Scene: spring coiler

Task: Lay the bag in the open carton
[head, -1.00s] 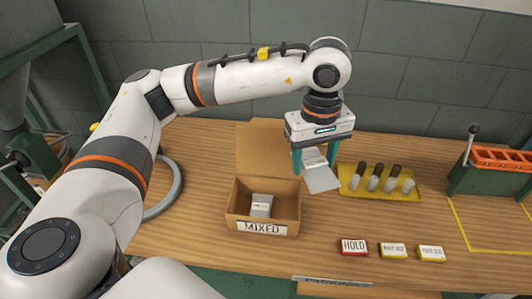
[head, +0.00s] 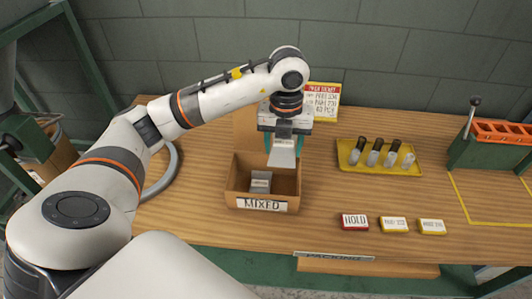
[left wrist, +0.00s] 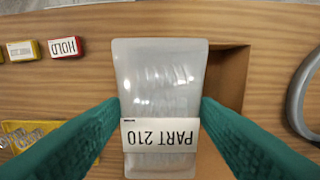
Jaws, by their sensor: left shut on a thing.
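The open carton (head: 233,198), a brown box labelled MIXED, stands on the bench with its back flap up. A grey-white bag (head: 260,180) lies inside it. My left gripper (head: 284,143) is above the back right of the carton, shut on a second bag (head: 283,156) that hangs down over the carton. In the left wrist view this bag (left wrist: 160,85) is translucent, with a white label reading PART 210, between the two teal fingers. The carton (left wrist: 232,75) shows partly behind it there. My right gripper is not in view.
A red HOLD block (head: 354,221) and two yellow-edged blocks (head: 394,225) lie at the front. A yellow-red ticket board (head: 324,103) stands behind. A green lever device (head: 478,165) is far right.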

